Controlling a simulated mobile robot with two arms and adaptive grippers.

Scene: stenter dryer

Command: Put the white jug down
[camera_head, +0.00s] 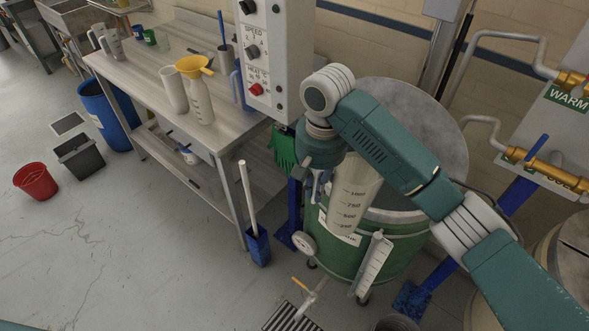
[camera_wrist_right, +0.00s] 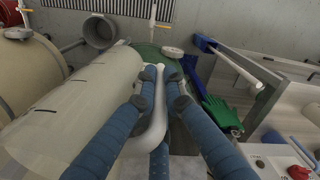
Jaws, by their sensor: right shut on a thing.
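The white jug (camera_head: 352,200) with dark scale marks hangs in front of the large green drum (camera_head: 345,256), a little tilted. My right gripper (camera_head: 319,182) is shut on its handle, at the jug's left side. In the right wrist view, the jug body (camera_wrist_right: 75,112) fills the left, and the blue fingers of the gripper (camera_wrist_right: 160,98) sit on both sides of the white handle (camera_wrist_right: 152,118). My left gripper is not in view.
A control box (camera_head: 271,50) hangs between bench and drum. Blue bin (camera_head: 104,112), red bucket (camera_head: 36,181) and grey bin (camera_head: 80,158) stand on the floor.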

